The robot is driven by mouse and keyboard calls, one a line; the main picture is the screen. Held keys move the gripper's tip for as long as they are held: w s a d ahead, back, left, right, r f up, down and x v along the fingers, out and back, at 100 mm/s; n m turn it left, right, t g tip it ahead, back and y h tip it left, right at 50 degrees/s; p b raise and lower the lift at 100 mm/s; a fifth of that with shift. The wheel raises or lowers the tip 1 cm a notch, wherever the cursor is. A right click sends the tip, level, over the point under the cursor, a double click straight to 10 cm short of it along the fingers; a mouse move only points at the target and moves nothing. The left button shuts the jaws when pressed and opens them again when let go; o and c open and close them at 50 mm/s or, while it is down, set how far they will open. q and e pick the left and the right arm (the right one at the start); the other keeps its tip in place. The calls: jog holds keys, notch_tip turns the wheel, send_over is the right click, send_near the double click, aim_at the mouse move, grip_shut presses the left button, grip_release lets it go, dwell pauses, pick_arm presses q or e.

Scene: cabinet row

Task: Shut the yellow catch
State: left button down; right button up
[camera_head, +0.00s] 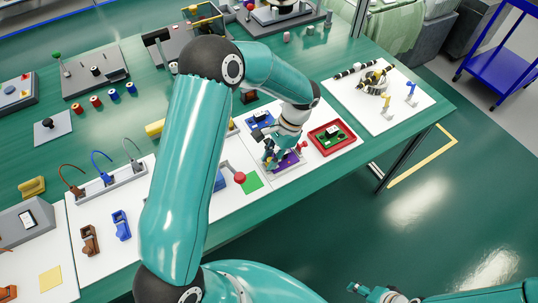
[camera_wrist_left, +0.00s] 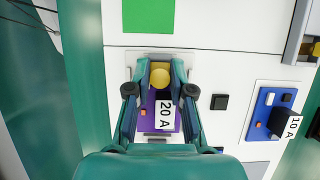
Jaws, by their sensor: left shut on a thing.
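My left gripper (camera_head: 271,157) reaches down to a white panel near the table's front edge. In the left wrist view its two fingers (camera_wrist_left: 160,72) are closed in around a purple block (camera_wrist_left: 145,118) labelled 20 A. A yellow rounded part (camera_wrist_left: 160,77) shows between the fingertips at the block's far end. The purple block (camera_head: 288,161) also shows in the head view, partly hidden by the gripper. I cannot tell for sure which yellow part is the catch. My right gripper (camera_head: 372,291) is low at the bottom right, away from the table; its opening is unclear.
A blue block (camera_wrist_left: 272,112) labelled 10 A lies right of the gripper. A red tray (camera_head: 332,137) with a green part and a red button (camera_head: 239,177) are close by. A board (camera_head: 381,101) with yellow and black fittings stands farther right.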

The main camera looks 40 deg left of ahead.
pick_arm(q)
jog(key=shift+w+f+g+y, duration=0.1)
jog(key=shift+w+g+y, duration=0.2)
jog(key=shift+g, duration=0.4)
jog(key=c, duration=1.1)
grip_release()
jog(key=shift+s, duration=0.1)
jog(key=shift+o, duration=0.2)
jog(key=v, duration=1.2)
